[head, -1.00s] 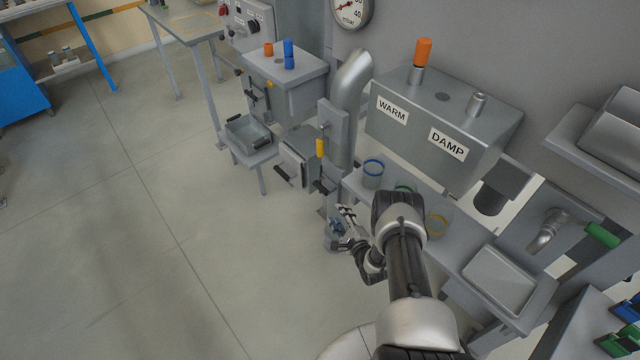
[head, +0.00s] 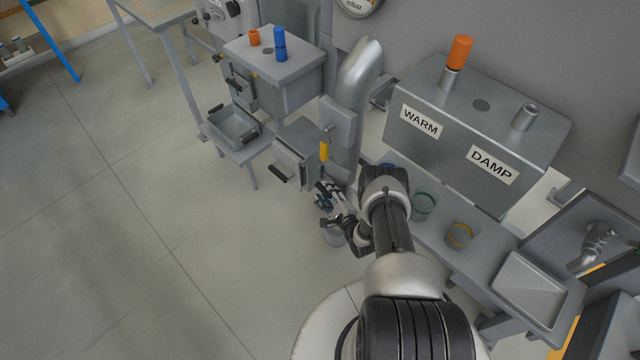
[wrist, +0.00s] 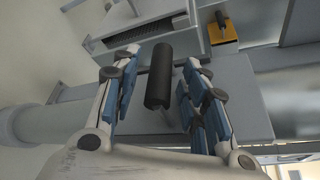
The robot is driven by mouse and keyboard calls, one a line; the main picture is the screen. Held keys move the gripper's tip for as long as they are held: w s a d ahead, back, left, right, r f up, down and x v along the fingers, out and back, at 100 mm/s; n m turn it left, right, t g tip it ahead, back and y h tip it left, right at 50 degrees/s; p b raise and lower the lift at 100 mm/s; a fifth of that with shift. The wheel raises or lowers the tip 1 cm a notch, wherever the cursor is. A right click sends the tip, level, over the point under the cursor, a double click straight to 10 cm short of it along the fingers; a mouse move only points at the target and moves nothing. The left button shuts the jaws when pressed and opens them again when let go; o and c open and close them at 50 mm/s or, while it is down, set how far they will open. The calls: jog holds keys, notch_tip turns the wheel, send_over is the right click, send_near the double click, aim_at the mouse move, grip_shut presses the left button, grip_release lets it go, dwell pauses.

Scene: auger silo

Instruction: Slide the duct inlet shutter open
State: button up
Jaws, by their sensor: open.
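The silver duct (head: 357,85) rises beside the wall and bends over at its top. In the wrist view a grey plate (wrist: 245,95), apparently the duct inlet shutter, carries a black bar handle (wrist: 160,75). My gripper (wrist: 162,68) is open, with one blue-padded finger on each side of this handle. Gaps show between the handle and both fingers. In the head view my gripper (head: 325,193) is low at the foot of the duct, and the arm and gripper hide the shutter there.
A cabinet door with a black handle (head: 291,163) and a tray on a stand (head: 233,130) are to the left. The WARM/DAMP box (head: 470,130) and a bench with cups are to the right. Floor at left is clear.

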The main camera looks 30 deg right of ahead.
jog(key=shift+w, duration=0.25)
jog(key=shift+c, duration=0.2)
grip_shut()
dwell(0.3)
jog(key=shift+r, duration=0.1)
